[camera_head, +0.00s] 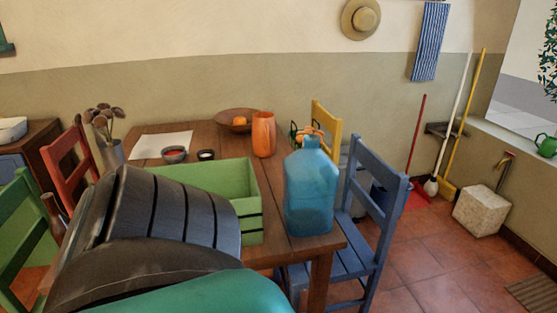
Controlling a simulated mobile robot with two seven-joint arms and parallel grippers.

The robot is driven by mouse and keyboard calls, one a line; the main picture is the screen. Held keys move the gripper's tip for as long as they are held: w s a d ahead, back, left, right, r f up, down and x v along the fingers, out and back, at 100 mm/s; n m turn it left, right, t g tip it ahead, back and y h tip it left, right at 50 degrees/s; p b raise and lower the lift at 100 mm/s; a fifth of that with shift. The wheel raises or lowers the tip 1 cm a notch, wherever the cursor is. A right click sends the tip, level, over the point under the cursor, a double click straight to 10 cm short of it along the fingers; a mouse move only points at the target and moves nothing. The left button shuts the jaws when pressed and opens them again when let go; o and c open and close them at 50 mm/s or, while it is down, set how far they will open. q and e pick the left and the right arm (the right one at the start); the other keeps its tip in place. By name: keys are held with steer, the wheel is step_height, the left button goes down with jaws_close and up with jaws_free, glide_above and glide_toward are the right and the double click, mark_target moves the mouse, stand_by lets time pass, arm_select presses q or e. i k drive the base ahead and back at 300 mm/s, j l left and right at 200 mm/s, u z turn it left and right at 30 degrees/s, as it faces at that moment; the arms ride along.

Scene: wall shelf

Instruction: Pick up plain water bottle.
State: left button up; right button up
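A translucent blue water bottle (310,192) stands upright near the front right corner of the wooden table (327,241). It has a narrow neck at the top and no label that I can see. Neither gripper's fingers show, so nothing visible is touching the bottle. A large dark ribbed shape with a teal part fills the lower left; it looks like a part of my own arm, and it hides the table's front left.
A green crate (252,205) stands left of the bottle. An orange vase (263,134) and a brown bowl (238,121) are behind. A blue chair (372,190) is close on the right, a red chair (70,160) on the left. Tiled floor is free at the lower right.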

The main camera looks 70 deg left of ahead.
mark_target(311, 179)
steer(key=u, duration=1.9)
